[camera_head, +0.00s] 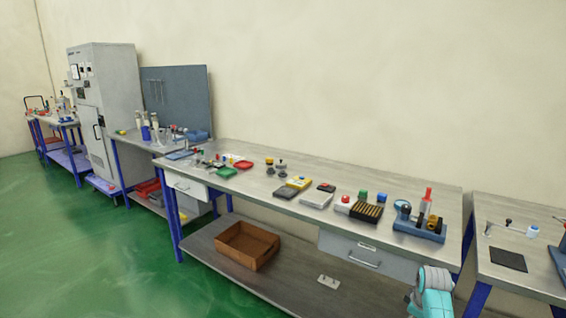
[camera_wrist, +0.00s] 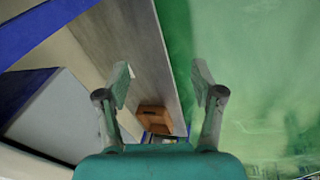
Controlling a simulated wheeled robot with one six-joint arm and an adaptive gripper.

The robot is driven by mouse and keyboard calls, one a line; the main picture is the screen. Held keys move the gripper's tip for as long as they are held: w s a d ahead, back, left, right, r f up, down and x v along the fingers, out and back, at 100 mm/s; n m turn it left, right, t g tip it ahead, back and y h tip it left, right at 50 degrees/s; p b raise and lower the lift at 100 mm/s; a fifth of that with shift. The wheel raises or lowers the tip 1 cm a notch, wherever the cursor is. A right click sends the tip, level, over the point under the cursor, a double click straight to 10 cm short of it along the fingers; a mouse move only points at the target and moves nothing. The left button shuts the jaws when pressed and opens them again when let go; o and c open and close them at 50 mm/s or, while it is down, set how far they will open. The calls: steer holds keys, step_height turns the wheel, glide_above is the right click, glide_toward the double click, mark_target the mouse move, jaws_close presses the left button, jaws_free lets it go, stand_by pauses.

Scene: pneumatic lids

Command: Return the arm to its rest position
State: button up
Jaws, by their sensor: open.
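My gripper (camera_wrist: 160,85) is open and empty in the wrist view, its two fingers spread apart. Between and beyond the fingers the wrist view shows the bench's lower shelf (camera_wrist: 135,45), the green floor and a brown box (camera_wrist: 154,117). Nothing touches the fingers. In the head view a teal and white part of my arm shows at the bottom right, in front of the workbench; the gripper itself cannot be made out there.
The long workbench (camera_head: 330,170) carries small parts, a dark block with brass pieces (camera_head: 366,212) and a blue holder (camera_head: 420,230). A brown box (camera_head: 247,246) sits on its lower shelf. A grey cabinet (camera_head: 110,95) stands at the left. The green floor (camera_head: 60,240) is clear at the front left.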

steer(key=s+a+f+m+t, duration=0.1)
steer(key=s+a+f+t, duration=0.1)
steer(key=s+a+f, duration=0.45)
steer(key=s+a+f+m+t, duration=0.1)
steer(key=s+a+f, duration=0.2)
steer(key=s+f, duration=0.5)
steer(key=s+a+f+m+t, duration=0.1)
steer(key=s+a+f+t, duration=0.15)
steer(key=s, duration=0.65)
steer(key=s+a+f+m+t, duration=0.1)
steer(key=s+a, duration=0.3)
steer(key=s, duration=0.4)
steer(key=s+a+r+m+t, duration=0.1)
steer(key=s+a+r, duration=0.15)
steer(key=s, duration=0.25)
steer(key=s+a+r+m, duration=0.1)
steer(key=s+r, duration=0.2)
steer(key=s, duration=0.3)
steer(key=s+a+r+m+t, duration=0.1)
steer(key=s+r+t, duration=0.1)
steer(key=s+r, duration=0.6)
steer(key=s+a+r+m+t+y, duration=0.1)
steer(key=s+r+t, duration=0.1)
steer(key=s+r, duration=0.7)
step_height(320, 180, up, 6)
steer(key=shift+s+a+r+m, duration=0.25)
steer(key=shift+s+a+m, duration=0.05)
steer(key=shift+a+m, duration=0.1)
